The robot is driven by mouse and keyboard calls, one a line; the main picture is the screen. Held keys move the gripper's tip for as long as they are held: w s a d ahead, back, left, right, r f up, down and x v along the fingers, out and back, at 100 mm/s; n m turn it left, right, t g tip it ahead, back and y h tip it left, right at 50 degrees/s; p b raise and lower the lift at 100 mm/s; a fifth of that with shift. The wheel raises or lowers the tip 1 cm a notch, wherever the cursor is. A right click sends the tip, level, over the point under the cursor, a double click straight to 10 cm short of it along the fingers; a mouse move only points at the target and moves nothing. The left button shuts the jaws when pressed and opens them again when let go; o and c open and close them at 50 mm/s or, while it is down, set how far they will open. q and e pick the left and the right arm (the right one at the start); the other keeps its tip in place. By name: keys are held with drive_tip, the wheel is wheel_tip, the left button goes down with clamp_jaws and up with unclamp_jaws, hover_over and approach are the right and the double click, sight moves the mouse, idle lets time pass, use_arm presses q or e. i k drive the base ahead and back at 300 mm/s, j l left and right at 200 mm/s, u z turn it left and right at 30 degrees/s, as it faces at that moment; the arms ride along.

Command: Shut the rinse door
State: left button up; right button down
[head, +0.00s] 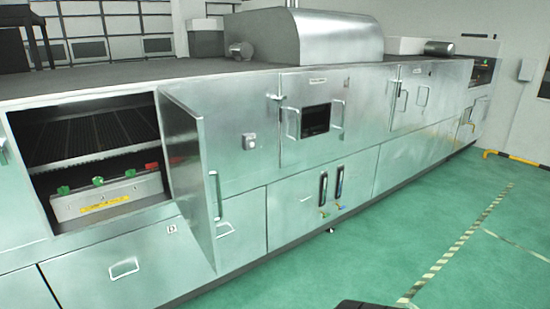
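A steel door (188,165) stands open on the front of a long metal washing machine (240,105), swung out to the right of its opening. It has an upright bar handle (217,195) near its free edge. The opening shows a dark ribbed interior (85,138) and a metal unit (105,195) with green and red knobs and a yellow label. This is the only door I see standing open; I cannot read a rinse label on it. Neither of my grippers is in view.
A closed door (295,138) with a small dark window and more closed panels (395,100) run to the right. Lower drawers have handles. The green floor (390,230) in front is clear, with striped tape. A yellow-black rail (510,157) is at far right.

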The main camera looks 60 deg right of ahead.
sight(183, 129)
drive_tip(key=k+l+z, duration=0.1)
drive_tip(key=l, duration=0.65)
drive_tip(key=k+l+z, duration=0.15)
drive_tip(key=l, duration=0.6)
drive_tip(key=k+l+z, duration=0.1)
drive_tip(key=l, duration=0.65)
